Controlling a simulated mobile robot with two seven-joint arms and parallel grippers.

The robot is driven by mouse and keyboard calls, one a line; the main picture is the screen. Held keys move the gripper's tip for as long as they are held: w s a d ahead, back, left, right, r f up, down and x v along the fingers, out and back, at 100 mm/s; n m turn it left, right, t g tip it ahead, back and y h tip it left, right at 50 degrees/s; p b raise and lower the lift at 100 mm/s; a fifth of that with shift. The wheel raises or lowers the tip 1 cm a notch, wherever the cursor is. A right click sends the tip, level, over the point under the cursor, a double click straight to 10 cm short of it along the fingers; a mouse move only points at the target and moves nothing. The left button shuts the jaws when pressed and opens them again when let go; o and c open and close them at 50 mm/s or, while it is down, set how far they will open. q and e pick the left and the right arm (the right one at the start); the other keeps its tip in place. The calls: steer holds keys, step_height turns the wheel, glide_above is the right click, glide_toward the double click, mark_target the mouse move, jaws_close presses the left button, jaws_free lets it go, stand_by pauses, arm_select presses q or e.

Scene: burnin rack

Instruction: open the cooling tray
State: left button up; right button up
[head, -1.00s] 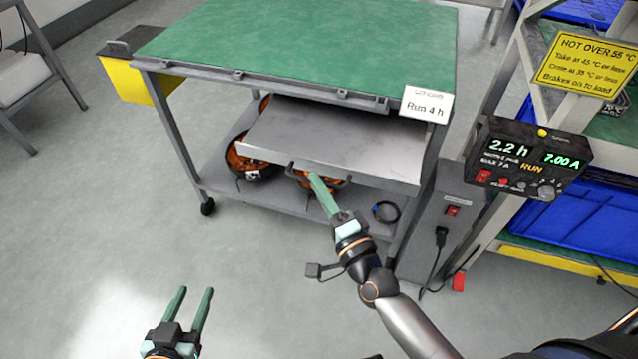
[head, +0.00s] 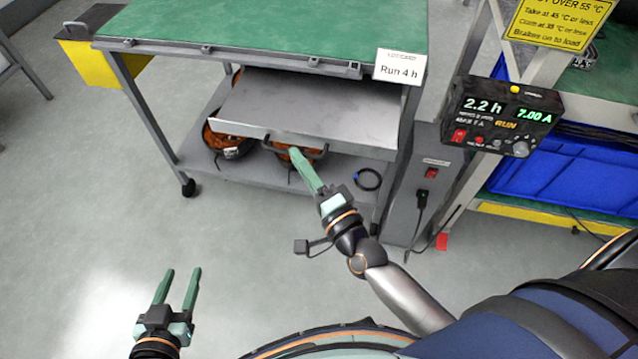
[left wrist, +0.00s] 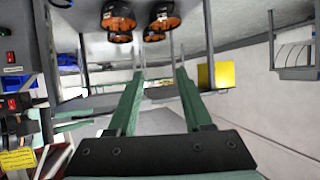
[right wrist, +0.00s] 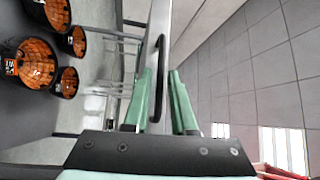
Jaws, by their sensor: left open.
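The cooling tray (head: 310,108) is a flat grey metal drawer under the green-topped bench. Its bare top face shows, and it appears to stick out part of the way past the bench's front edge. A dark bar handle (right wrist: 159,75) is on its front. My right gripper (head: 300,158) is at this handle; in the right wrist view its fingers (right wrist: 162,90) are close together with the handle between them. My left gripper (head: 178,285) is open and empty, low over the floor at the left, well apart from the tray.
Round black and copper-coloured parts (head: 228,148) sit on the lower shelf (head: 225,172) beneath the tray, beside a dark cable loop (head: 368,180). A power supply (head: 502,115) and blue bins (head: 560,165) stand at the right. The floor (head: 80,240) at the left is clear.

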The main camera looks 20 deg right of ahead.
arm_select(q)
steer(key=shift+s+f+g, duration=0.25)
steer(key=shift+s+f, duration=0.05)
steer(key=shift+f, duration=0.25)
steer(key=shift+s+f+g, duration=0.25)
steer(key=shift+s+f, duration=0.05)
steer(key=shift+f, duration=0.25)
arm_select(e)
steer(key=v, duration=1.1)
arm_select(q)
steer(key=shift+d+r, duration=0.1)
